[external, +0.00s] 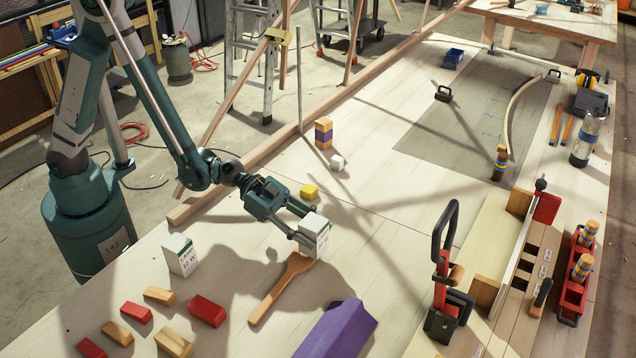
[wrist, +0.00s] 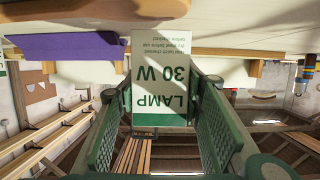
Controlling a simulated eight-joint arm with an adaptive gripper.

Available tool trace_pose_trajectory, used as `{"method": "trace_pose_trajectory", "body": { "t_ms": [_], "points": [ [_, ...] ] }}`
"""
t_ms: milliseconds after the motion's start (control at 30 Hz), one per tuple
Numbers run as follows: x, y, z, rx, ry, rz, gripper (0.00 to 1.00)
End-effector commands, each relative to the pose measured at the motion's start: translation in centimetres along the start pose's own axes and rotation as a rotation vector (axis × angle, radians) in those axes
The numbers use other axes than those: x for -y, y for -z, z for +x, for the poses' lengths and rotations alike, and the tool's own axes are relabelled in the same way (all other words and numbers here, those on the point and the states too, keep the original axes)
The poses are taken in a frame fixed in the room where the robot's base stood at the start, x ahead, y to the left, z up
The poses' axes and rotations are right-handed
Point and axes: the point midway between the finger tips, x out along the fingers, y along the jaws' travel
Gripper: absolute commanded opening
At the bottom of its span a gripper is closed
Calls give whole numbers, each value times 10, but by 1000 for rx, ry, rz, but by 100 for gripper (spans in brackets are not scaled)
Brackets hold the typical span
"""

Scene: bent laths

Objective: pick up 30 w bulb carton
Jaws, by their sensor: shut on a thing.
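The 30 W bulb carton (external: 316,239) is a small white box with a green band. Its printing, "LAMP 30 W", shows upside down in the wrist view (wrist: 160,72). My gripper (external: 297,222) is shut on it, with one green finger pad on each side in the wrist view (wrist: 165,105).
A purple block (external: 338,330) lies in front, also seen in the wrist view (wrist: 70,46). Red and wooden blocks (external: 206,310) lie front left. A clamp (external: 447,280) stands right. The middle table is fairly clear.

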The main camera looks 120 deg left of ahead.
Motion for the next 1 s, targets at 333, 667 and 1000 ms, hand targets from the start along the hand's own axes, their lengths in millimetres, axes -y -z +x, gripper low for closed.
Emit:
{"method": "trace_pose_trajectory", "body": {
  "t_ms": [333, 667, 1000],
  "points": [
    [1, -16, -48, 0, 2, -1, 25],
    [0, -19, -62, 0, 0, 0, 25],
    [0, -19, -62, 0, 0, 0, 25]
  ]
}}
